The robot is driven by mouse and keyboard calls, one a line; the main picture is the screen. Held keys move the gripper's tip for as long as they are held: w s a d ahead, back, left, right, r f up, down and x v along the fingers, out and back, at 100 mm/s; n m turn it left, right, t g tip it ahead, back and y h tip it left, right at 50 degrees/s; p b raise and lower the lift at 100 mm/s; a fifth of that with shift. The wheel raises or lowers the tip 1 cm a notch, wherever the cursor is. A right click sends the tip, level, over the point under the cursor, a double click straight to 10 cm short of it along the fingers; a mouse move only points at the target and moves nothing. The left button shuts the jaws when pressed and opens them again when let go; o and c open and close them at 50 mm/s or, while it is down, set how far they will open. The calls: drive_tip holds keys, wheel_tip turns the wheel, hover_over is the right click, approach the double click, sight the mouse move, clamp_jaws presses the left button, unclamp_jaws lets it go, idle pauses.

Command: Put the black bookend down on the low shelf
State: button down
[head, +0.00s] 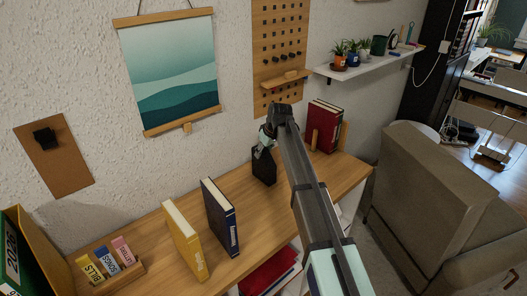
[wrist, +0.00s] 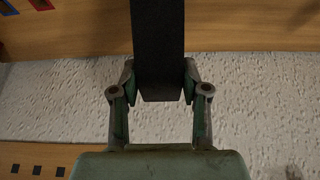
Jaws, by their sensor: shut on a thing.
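My gripper (head: 268,140) is shut on the black bookend (head: 263,167), which hangs upright below the fingers. In the wrist view the bookend (wrist: 158,45) is a dark slab between both fingertips (wrist: 160,85). The low shelf (head: 236,184) is a long wooden top along the wall, and in the head view the bookend appears over it, between the navy book and the red books. I cannot tell whether its lower edge touches the wood. My arm hides part of the shelf to the right of the bookend.
A navy book (head: 220,216) and a yellow book (head: 185,240) stand to the left. Red books (head: 323,126) stand at the right by a wooden bookend. A pegboard (head: 278,45) with a small ledge hangs behind. Bare wood shows between the navy book and the black bookend.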

drive_tip(key=shift+f, duration=0.2)
drive_tip(key=c, duration=0.6)
unclamp_jaws()
drive_tip(key=shift+f, duration=0.1)
drive_tip(key=shift+r, duration=0.4)
drive_tip(key=b+v, duration=0.3)
drive_tip(key=v, duration=0.9)
